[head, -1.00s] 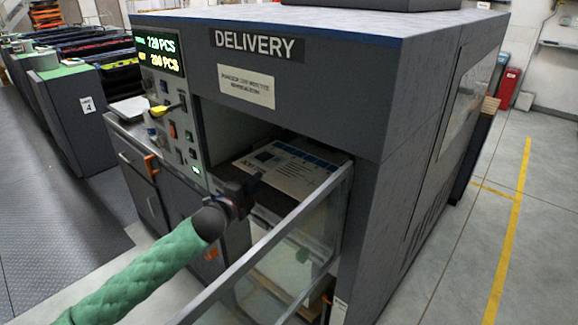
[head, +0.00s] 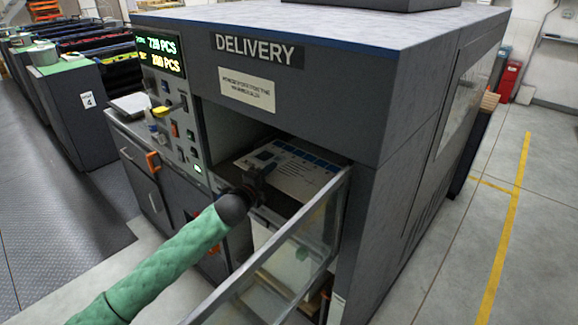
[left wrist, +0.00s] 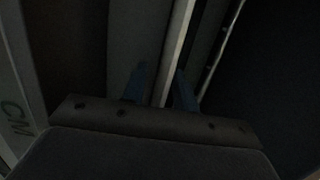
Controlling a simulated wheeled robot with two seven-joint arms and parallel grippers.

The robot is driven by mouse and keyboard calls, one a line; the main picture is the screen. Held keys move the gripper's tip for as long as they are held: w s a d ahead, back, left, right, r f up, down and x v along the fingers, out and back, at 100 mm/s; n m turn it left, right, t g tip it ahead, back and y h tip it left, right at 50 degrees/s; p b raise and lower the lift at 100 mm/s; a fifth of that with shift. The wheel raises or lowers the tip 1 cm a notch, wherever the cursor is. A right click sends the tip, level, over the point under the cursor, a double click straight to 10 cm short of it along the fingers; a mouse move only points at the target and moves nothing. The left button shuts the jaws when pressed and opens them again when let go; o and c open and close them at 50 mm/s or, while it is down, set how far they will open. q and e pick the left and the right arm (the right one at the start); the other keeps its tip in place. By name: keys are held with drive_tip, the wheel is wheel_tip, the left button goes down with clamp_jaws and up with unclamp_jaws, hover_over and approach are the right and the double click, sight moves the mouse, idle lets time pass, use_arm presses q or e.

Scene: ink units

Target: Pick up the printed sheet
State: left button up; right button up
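The printed sheet (head: 293,172), white with dark blue blocks and text, lies flat in the delivery opening on what looks like a stack. My left gripper (head: 262,168) reaches into the opening at the sheet's near left edge and covers part of it. In the left wrist view, the two bluish fingers of the left gripper (left wrist: 160,88) stand apart, with a thin pale strip running between them. The strip may be the sheet's edge, but the view is too dark to be sure. Contact cannot be made out. My right gripper is not in view.
The delivery unit (head: 385,75) surrounds the opening on top and right. A clear guard panel with a metal frame (head: 265,262) stands open in front, close to my left forearm. A control panel (head: 172,115) is at left. Open floor (head: 455,270) lies to the right.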

use_arm(q)
clamp_jaws()
